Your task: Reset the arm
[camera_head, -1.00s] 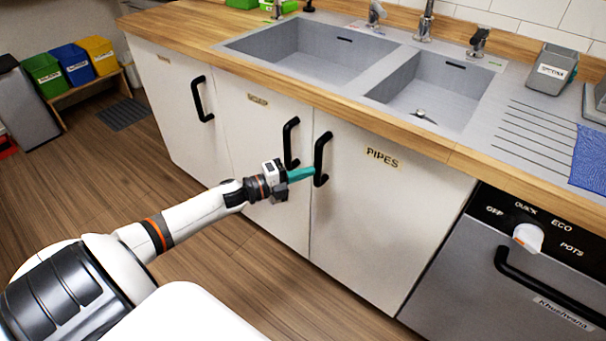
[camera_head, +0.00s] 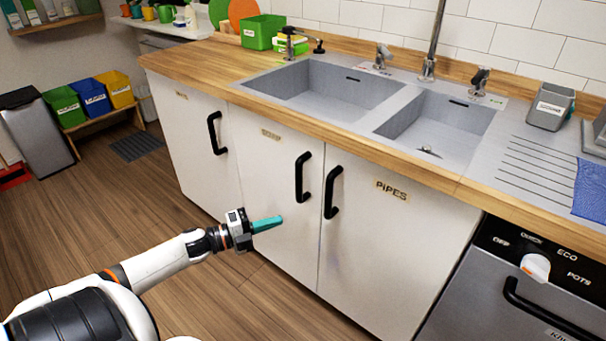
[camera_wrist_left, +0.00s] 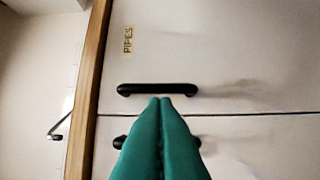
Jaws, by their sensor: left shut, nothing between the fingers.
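My left gripper (camera_head: 267,224) has teal fingers and is in front of the white cabinet door left of the PIPES door. It is below and left of that door's black handle (camera_head: 302,177), apart from it in the head view. In the left wrist view its two fingers (camera_wrist_left: 160,105) are together, with nothing between them. The PIPES door (camera_head: 395,240) is closed, with a black handle (camera_head: 332,192) at its left edge. In the left wrist view that handle (camera_wrist_left: 157,89) lies just past the fingertips. My right gripper is not in view.
The wooden counter (camera_head: 190,67) with a double sink (camera_head: 335,90) runs above the doors. A dishwasher (camera_head: 490,290) stands at the right. Open wooden floor (camera_head: 90,210) lies to the left, with coloured bins (camera_head: 92,97) at the back.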

